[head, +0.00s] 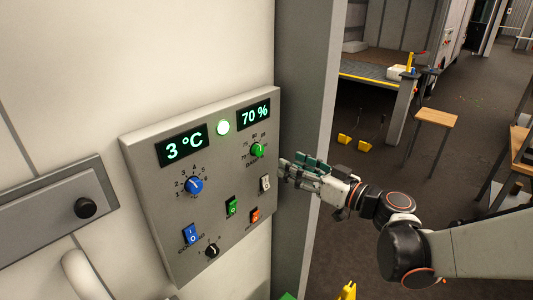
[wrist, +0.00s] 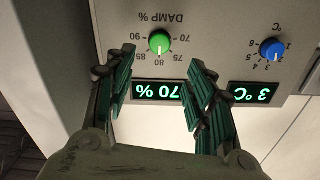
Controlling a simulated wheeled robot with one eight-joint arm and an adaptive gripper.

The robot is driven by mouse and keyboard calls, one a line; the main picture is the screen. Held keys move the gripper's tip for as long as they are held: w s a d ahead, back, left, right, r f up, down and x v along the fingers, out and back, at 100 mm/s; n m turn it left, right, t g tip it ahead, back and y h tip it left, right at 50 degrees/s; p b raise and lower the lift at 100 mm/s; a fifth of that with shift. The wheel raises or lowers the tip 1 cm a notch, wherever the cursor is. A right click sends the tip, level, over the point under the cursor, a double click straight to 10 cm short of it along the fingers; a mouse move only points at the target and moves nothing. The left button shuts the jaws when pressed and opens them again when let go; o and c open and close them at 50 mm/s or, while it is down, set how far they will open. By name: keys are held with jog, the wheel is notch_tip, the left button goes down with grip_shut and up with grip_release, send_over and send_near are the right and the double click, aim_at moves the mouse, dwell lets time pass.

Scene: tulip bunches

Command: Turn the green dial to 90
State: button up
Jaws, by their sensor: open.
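The green dial (head: 257,150) is at the upper right of the grey control panel (head: 150,148), under a display (head: 254,114) reading 70 %. In the wrist view, which is upside down, the green dial (wrist: 159,42) has marks from 70 to 90 around it. My gripper (head: 288,169) is at the panel's right edge in the head view. In the wrist view my gripper (wrist: 161,82) is open and empty. Its two fingers are spread to either side of the dial's line, apart from the dial.
A grey post (head: 305,80) stands right of the panel. A black knob on a plate (head: 85,208) is at left.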

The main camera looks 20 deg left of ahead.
aim_at(261, 151)
jog(key=b+x, duration=0.1)
jog(key=x, duration=0.9)
jog(key=shift+a, duration=0.25)
jog(key=shift+c, duration=0.5)
jog(key=c, duration=1)
